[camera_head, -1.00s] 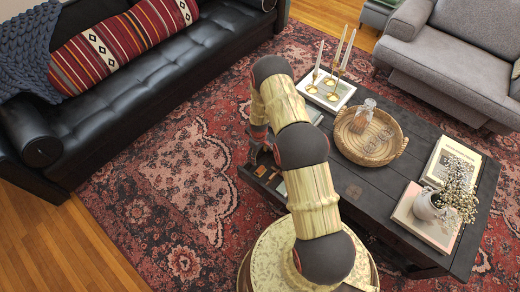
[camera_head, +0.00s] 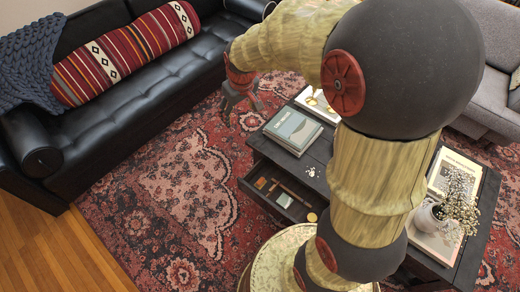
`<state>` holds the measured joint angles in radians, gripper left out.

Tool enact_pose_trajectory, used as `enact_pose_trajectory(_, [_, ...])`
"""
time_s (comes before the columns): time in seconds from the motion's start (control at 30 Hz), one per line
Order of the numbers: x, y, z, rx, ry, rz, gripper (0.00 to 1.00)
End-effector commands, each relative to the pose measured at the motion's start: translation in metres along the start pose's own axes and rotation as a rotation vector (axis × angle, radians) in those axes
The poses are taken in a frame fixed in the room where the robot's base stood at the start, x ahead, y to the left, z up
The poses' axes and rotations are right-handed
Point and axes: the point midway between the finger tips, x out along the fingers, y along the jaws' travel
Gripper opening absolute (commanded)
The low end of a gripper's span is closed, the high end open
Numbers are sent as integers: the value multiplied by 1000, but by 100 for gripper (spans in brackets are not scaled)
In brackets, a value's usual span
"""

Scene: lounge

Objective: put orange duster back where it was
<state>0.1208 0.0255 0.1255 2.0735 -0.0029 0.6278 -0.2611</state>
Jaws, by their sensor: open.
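I cannot make out the orange duster for certain. My arm hides much of the table top.
A white tray (camera_head: 314,103) is partly hidden behind my arm. A white vase with flowers (camera_head: 428,217) stands on books at the right. A black sofa (camera_head: 130,120) is at left; the patterned rug (camera_head: 185,190) is open.

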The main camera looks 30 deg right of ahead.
Motion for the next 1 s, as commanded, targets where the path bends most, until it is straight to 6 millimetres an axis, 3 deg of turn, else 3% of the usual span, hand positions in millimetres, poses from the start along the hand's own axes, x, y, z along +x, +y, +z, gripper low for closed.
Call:
enact_pose_trajectory(0.03, [-24,-8,8,7,20,2,69])
enact_pose_trajectory(0.2, [-86,-30,44,43,69,3,69])
enact_pose_trajectory(0.5, [-163,-64,125,106,157,-6,69])
enact_pose_trajectory(0.73, [-185,-80,174,141,198,-17,69])
enact_pose_trajectory(1.0, [-188,-84,186,152,206,-21,69])
